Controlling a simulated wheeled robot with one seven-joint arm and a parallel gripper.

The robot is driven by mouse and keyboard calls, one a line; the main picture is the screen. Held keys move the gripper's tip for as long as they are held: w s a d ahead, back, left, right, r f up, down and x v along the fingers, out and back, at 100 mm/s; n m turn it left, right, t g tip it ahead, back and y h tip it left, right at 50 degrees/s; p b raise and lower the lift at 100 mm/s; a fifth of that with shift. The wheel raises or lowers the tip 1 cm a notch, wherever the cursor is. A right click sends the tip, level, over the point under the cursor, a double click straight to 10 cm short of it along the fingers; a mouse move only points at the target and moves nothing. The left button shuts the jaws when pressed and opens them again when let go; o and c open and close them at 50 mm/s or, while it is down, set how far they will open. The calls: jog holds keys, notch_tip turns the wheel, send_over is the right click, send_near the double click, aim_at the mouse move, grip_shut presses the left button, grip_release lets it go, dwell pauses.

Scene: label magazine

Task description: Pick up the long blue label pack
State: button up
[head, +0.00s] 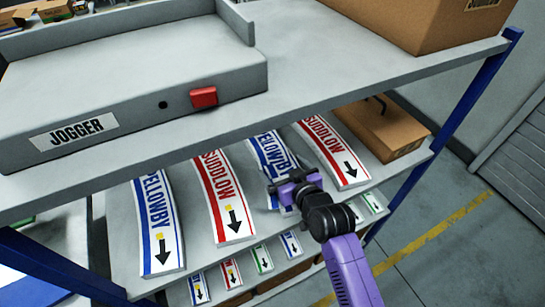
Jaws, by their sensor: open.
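Two white label packs with blue stripes and blue lettering lie on the middle shelf. My gripper (274,184) is open, in front of or over the near end of that second blue pack. I cannot tell whether it touches the pack. No pack is seen between its fingers.
Red-striped packs (222,196) (334,153) lie on either side of the second blue pack. Small packs (262,259) line a lower level. A cardboard box (382,128) stands at right. The upper shelf (330,70), with the jogger (130,85), overhangs. Blue posts (470,110) bound the rack.

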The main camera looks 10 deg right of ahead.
jog(key=c, duration=1.9)
jog(key=shift+w+r, duration=0.1)
jog(key=shift+r, duration=0.05)
